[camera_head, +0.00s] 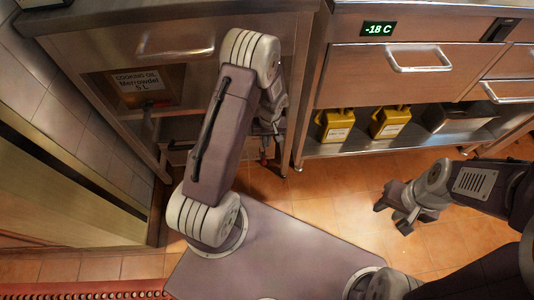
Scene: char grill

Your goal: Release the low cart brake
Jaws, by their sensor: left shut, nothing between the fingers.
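A low metal cart frame (178,157) shows under the left counter, partly hidden behind my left arm. A small red part (263,158) shows low by the counter leg; I cannot tell for sure whether it is the brake lever or how it is set. My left gripper (267,143) is shut and empty, pointing down close to this red part. Whether they touch cannot be told. My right gripper (392,217) hangs over the tiled floor at the right, its fingers apart and empty, away from the cart.
A box labelled cooking oil (138,86) sits at the left counter. Yellow containers (390,122) stand on the shelf of the right counter (390,75), which has drawers and a -18 C display. The tiled floor (320,212) between is clear.

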